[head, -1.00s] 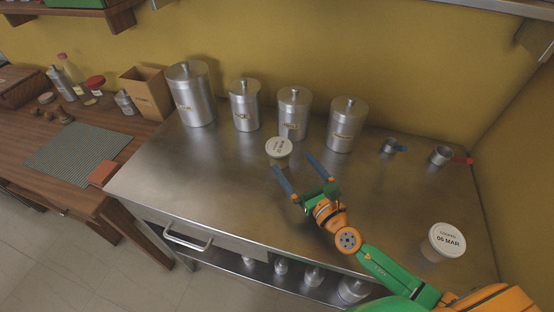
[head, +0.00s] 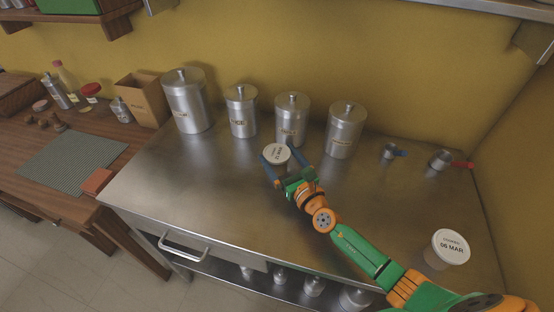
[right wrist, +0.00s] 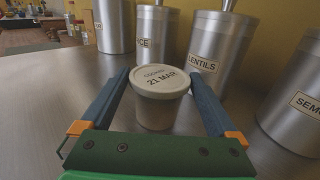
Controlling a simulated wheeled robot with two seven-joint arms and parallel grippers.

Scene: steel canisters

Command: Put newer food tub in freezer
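A white lidded tub marked "21 MAR" (head: 277,154) stands upright on the steel counter, in front of the canisters. In the right wrist view the 21 MAR tub (right wrist: 158,97) sits between the two blue fingers, with visible gaps beside it. My right gripper (head: 280,163) is open around it. A second white tub marked "06 MAR" (head: 450,247) stands at the right front of the counter, away from the gripper. The left gripper and a freezer are not in view.
Several steel canisters (head: 347,130) stand behind the 21 MAR tub; one reads LENTILS (right wrist: 208,52). Two small metal cups, one with a blue handle (head: 390,151) and one with a red handle (head: 441,159), stand at right. The left-front steel counter (head: 190,195) is clear.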

